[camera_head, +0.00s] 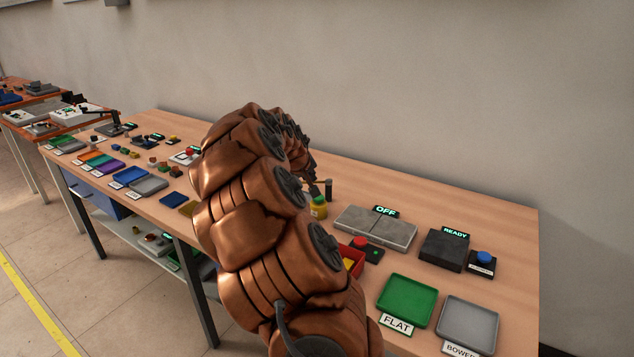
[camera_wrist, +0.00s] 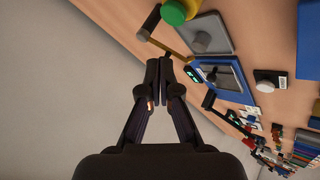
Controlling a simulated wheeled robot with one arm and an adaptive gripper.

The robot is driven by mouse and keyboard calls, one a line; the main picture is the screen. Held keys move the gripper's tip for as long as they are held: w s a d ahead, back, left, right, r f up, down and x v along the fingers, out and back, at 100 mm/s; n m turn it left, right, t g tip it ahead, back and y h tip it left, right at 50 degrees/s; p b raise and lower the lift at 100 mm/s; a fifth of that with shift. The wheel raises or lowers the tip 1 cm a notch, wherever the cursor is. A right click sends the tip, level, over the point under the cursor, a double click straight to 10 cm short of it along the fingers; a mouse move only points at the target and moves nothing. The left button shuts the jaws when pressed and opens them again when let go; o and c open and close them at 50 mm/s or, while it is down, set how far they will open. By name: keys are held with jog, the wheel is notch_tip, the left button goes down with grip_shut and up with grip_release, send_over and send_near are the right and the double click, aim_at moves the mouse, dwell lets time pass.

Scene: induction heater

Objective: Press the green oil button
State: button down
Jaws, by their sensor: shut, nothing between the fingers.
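A yellow oil container with a green top (camera_head: 319,201) stands on the table just right of my copper arm in the head view. The green top, with a yellow edge, also shows at the upper edge of the wrist view (camera_wrist: 173,12), cut off by the frame. I take this green top as the green oil button. My gripper (camera_wrist: 166,74) is shut and empty in the wrist view, with its fingertips apart from the green top. In the head view my gripper is mostly hidden behind my arm.
A dark post (camera_head: 328,189) stands beside the yellow container. A grey two-part plate (camera_head: 374,228) with an OFF sign, a red button (camera_head: 360,242), a dark READY box (camera_head: 445,249), a blue button (camera_head: 484,258) and a green FLAT tray (camera_head: 406,300) lie to the right. A wall rises behind.

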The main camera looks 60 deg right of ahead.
jog(key=s+a+n+y, duration=0.1)
jog(key=s+a+y, duration=0.25)
jog(key=a, duration=1.25)
jog(key=s+a+y, duration=0.2)
jog(key=s+a, duration=0.2)
jog(key=a, duration=1.2)
jog(key=s+a+f+n+g+y, duration=0.1)
jog(key=s+a+f+n+g, duration=0.1)
jog(key=s+a, duration=0.7)
jog(key=s+a+f+n+g+y, duration=0.1)
jog(key=s+a+f+n+y, duration=0.1)
jog(key=s+a, duration=0.7)
jog(key=shift+s+a+n+g, duration=0.25)
jog(key=shift+a+n+g, duration=0.25)
jog(key=shift+a, duration=0.6)
jog(key=shift+a, duration=0.1)
